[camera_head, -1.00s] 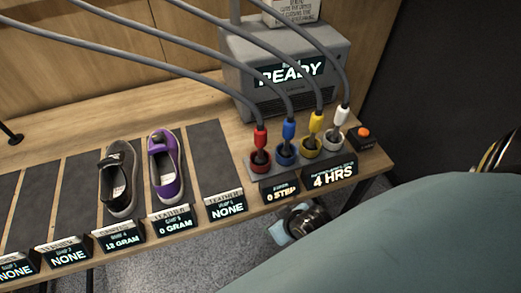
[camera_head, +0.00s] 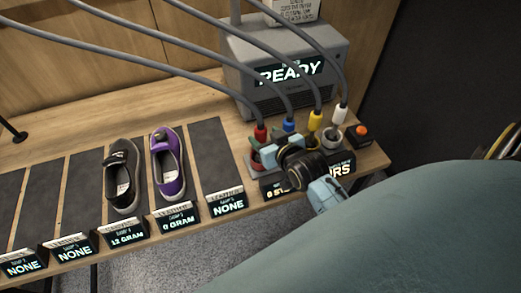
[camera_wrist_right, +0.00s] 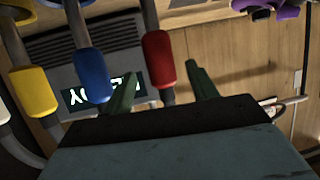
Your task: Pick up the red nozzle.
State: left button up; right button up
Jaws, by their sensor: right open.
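The red nozzle (camera_head: 260,133) stands upright in its red holder (camera_head: 256,167) at the left end of the nozzle row, with a grey hose rising from its top. My right gripper (camera_head: 266,145) is at the front of the row, close to the red nozzle, and partly hides its lower part. In the right wrist view the red nozzle (camera_wrist_right: 158,60) shows between the two open fingers (camera_wrist_right: 165,82), slightly beyond them; I cannot tell whether they touch it. My left gripper is not in view.
The blue nozzle (camera_head: 288,124), yellow nozzle (camera_head: 315,120) and white nozzle (camera_head: 340,115) stand close on the right. A grey machine (camera_head: 285,85) reading READY is behind. A black shoe (camera_head: 122,175) and a purple shoe (camera_head: 168,162) lie on mats to the left.

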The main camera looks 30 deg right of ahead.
jog(key=shift+f+x, duration=0.15)
jog(key=shift+x, duration=1.2)
jog(key=shift+f+x, duration=0.15)
jog(key=shift+x, duration=1.2)
jog(key=shift+s+a, duration=0.1)
grip_shut()
